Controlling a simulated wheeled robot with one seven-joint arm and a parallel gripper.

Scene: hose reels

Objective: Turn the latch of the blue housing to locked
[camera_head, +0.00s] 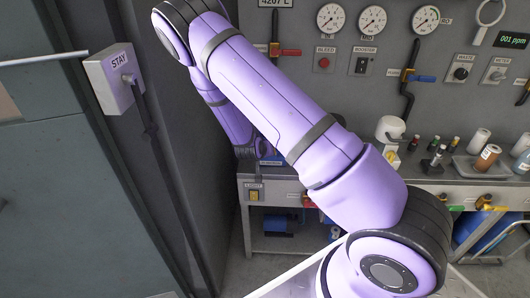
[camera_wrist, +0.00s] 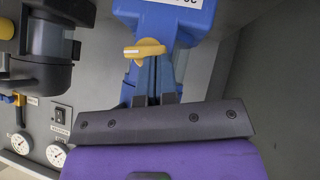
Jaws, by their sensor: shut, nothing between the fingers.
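The blue housing (camera_wrist: 178,18) fills the top middle of the wrist view, with a white label partly cut off at the top edge. Its yellow latch (camera_wrist: 145,49) is a knob with a pale line on its handle, which lies roughly sideways in the picture and points left. My gripper (camera_wrist: 154,98) is just below the latch in the wrist view, shut and empty. In the head view my arm hides the gripper, and I cannot make out the latch.
A dark unit with a clear bowl (camera_wrist: 48,40) stands left of the housing in the wrist view. Gauges (camera_head: 372,19) and valves line the wall panel. A bench (camera_head: 465,192) holds bottles and small parts. A grey box marked STAY (camera_head: 115,78) is at the left.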

